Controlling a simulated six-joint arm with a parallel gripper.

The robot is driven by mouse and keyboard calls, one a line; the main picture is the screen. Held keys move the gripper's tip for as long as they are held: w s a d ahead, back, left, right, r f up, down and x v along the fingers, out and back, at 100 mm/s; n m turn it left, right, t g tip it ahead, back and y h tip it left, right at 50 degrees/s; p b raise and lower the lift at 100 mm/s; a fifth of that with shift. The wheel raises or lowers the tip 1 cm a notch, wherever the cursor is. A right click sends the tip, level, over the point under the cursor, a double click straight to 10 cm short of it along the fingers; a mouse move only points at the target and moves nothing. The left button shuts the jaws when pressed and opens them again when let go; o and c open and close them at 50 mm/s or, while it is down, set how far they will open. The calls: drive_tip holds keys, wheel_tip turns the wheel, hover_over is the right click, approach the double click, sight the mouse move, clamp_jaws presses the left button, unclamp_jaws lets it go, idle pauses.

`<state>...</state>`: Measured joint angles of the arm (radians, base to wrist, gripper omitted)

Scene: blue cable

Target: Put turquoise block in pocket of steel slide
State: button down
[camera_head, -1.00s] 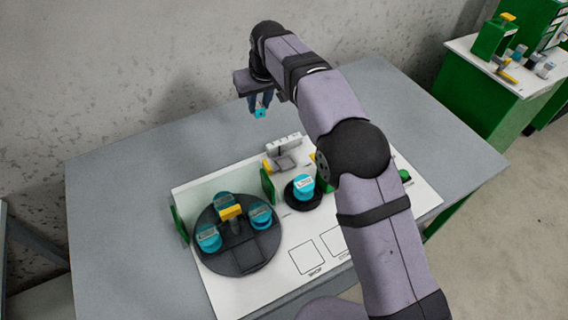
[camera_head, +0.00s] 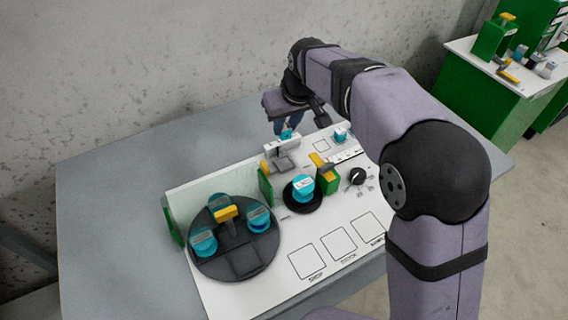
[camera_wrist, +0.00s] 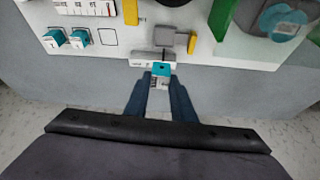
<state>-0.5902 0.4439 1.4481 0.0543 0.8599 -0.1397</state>
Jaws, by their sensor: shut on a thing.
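The turquoise block (camera_head: 286,135) is held between the fingertips of my gripper (camera_head: 288,126), at the back edge of the white panel. In the wrist view, the block (camera_wrist: 162,68) shows at the fingertips (camera_wrist: 161,78) and overlaps the white bar's outer edge. The grey steel slide (camera_head: 284,163) lies just in front of the white bar (camera_head: 281,146), with a yellow tab beside it. It also shows in the wrist view (camera_wrist: 165,40), just beyond the block. I cannot make out its pocket or whether the block touches the bar.
A dark turntable (camera_head: 240,262) carries several turquoise round pieces and a yellow-topped post. A turquoise knob piece (camera_head: 302,188) stands on a dark disc between green blocks. Two small turquoise blocks (camera_wrist: 66,38) sit on the panel, left in the wrist view. The grey tabletop (camera_head: 110,190) is clear at left.

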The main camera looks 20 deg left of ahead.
drive_tip(key=shift+s+f, duration=0.2)
drive_tip(key=shift+f, duration=0.05)
drive_tip(key=shift+n, duration=0.5)
drive_tip(key=shift+f, duration=0.1)
hover_over(282, 160)
drive_tip(key=s+d, duration=0.2)
drive_tip(key=shift+w+a+f, duration=0.1)
drive_tip(key=shift+a+f, duration=0.05)
drive_tip(key=shift+f, duration=2.3)
drive_tip(key=shift+w+a+f, duration=0.1)
drive_tip(key=shift+f, duration=2.3)
drive_tip(key=shift+f, duration=0.25)
drive_tip(key=c, duration=1.5)
unclamp_jaws()
drive_tip(key=shift+r, duration=0.15)
